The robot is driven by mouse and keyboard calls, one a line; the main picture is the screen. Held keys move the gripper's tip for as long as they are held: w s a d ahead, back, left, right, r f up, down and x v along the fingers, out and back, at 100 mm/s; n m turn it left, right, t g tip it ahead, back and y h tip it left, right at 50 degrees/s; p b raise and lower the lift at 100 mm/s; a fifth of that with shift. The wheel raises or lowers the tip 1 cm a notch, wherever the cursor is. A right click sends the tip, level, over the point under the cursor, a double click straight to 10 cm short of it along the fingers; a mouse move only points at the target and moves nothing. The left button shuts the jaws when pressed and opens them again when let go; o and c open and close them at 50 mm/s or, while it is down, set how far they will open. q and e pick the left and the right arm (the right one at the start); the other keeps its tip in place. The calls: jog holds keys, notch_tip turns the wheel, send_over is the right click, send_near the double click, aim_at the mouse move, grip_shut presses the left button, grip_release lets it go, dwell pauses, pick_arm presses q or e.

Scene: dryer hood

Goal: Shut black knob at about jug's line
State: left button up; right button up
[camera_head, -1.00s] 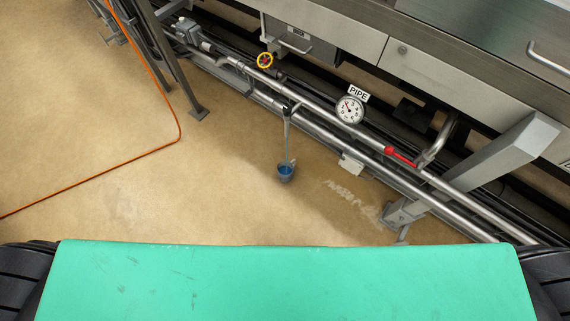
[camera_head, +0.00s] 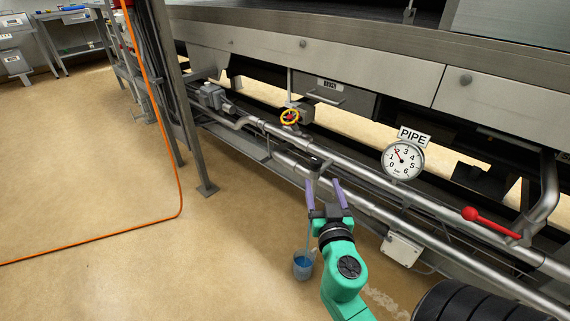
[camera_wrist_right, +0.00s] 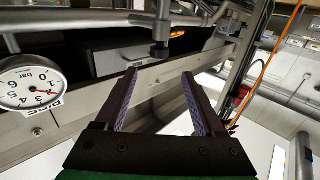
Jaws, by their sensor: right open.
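My right gripper (camera_head: 324,187) is open and empty in the head view, its two purple-padded fingers raised in front of the pipes. A small black knob (camera_wrist_right: 160,49) shows in the wrist view on a short metal stem, ahead of the gap between the open fingertips (camera_wrist_right: 159,75) and apart from them. In the head view the knob's place on the pipe lies just behind the fingers and is hard to make out. A blue jug (camera_head: 303,266) stands on the floor below, left of my right arm. A thin stream partly shows above it. My left gripper is not in view.
A PIPE gauge (camera_head: 403,160) and a red lever (camera_head: 487,221) are to the right. An orange cable (camera_head: 160,130) and a steel leg (camera_head: 178,110) stand left.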

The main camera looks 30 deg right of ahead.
aim_at(316, 162)
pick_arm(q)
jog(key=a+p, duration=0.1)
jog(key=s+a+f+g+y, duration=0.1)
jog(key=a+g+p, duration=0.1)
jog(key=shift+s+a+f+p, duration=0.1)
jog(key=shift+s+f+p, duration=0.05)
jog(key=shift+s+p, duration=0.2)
pick_arm(e)
jog(key=x, duration=1.3)
jog(key=shift+w+d, duration=0.25)
jog(key=shift+r, duration=0.1)
jog(key=shift+c, duration=0.3)
jog(key=c, duration=1)
grip_shut()
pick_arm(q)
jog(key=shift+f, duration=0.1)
